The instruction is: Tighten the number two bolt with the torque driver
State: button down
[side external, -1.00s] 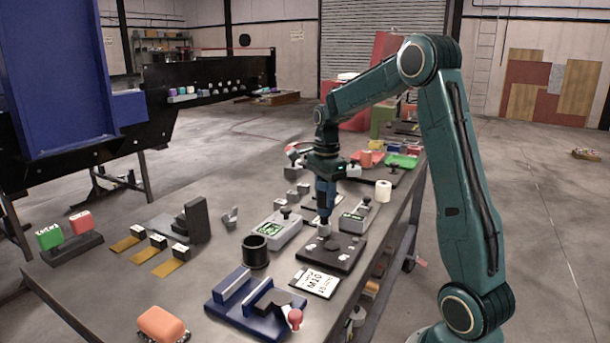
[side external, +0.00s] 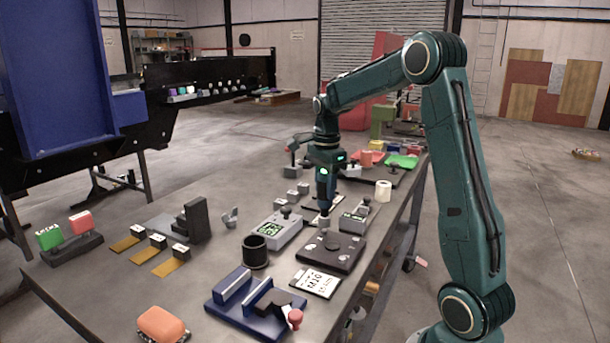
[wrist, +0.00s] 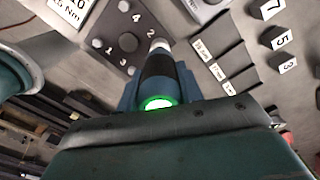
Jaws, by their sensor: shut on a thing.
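My gripper (side external: 326,168) is shut on the torque driver (side external: 324,192), a blue and black tool held upright, tip down. In the wrist view the driver (wrist: 158,78) shows a lit green ring between the jaws. Below it lies a dark bolt plate (side external: 347,257), with bolts numbered 1 to 4 around a central knob; the plate also shows in the wrist view (wrist: 113,25). The driver's pale tip is beside the label 2 (wrist: 149,34) and covers the number two bolt. I cannot tell whether the tip touches it.
A white card (side external: 316,282) lies in front of the plate. Grey units with green displays (side external: 273,236) (side external: 354,219) stand close on both sides. A black cup (side external: 255,251), a blue fixture (side external: 256,306) and a white roll (side external: 383,191) are nearby. The table's right edge is close.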

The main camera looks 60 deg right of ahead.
aim_at(325, 172)
jog(key=shift+r, duration=1.75)
jog(key=shift+w, duration=0.1)
